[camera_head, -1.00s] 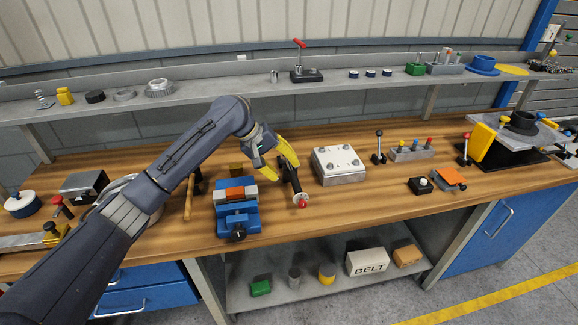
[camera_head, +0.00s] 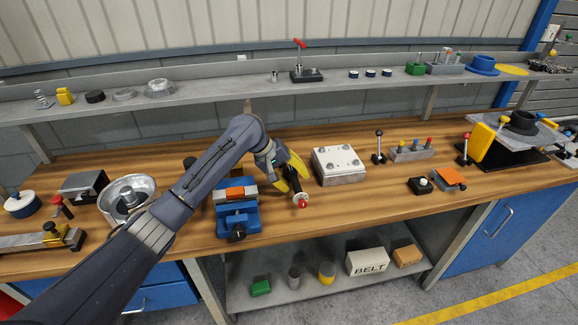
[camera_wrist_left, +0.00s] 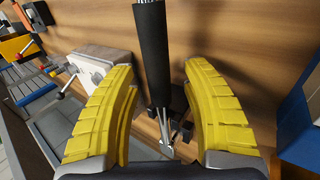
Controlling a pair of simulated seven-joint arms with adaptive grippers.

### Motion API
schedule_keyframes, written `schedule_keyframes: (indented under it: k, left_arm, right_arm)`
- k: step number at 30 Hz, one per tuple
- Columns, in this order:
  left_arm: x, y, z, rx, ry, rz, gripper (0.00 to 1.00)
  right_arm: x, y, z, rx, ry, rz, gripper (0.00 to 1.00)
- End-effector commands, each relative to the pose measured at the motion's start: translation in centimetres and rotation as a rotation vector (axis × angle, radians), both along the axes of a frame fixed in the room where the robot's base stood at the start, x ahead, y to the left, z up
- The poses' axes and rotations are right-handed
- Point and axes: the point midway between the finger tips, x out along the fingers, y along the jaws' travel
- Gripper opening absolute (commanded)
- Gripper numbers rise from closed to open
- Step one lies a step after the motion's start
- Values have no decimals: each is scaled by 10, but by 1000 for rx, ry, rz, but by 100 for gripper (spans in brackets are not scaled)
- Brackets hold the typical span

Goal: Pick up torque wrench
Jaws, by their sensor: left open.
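The torque wrench (camera_head: 298,163) has a dark shaft and a red end and is on the wooden bench between the blue vise and the white-topped block. My left gripper (camera_head: 289,180) is at the wrench, its yellow fingers partly covering it. In the left wrist view, the wrench's black handle (camera_wrist_left: 153,55) runs between the two open yellow fingers (camera_wrist_left: 158,72). Gaps show on both sides of the handle. I cannot tell how high the fingers are above the bench. My right gripper is not in view.
The blue vise (camera_head: 238,219) stands just left of the wrench. The white-topped metal block (camera_head: 340,177) is close on its right. A round metal bowl (camera_head: 113,197) lies farther left, by my arm. Bare bench (camera_head: 365,207) lies in front of the block.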

Motion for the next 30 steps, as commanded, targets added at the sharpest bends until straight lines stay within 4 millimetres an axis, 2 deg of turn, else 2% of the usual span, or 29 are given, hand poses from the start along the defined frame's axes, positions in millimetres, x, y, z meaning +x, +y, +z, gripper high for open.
schedule_keyframes:
  k: [3, 15, 30]
  left_arm:
    - [0, 0, 0, 0, 0, 0, 48]
    - [0, 0, 0, 0, 0, 0, 1]
    - [1, 0, 3, -2, -3, -1, 0]
  right_arm:
    - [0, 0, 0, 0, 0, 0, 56]
    - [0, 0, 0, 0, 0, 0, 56]
    - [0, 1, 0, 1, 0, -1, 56]
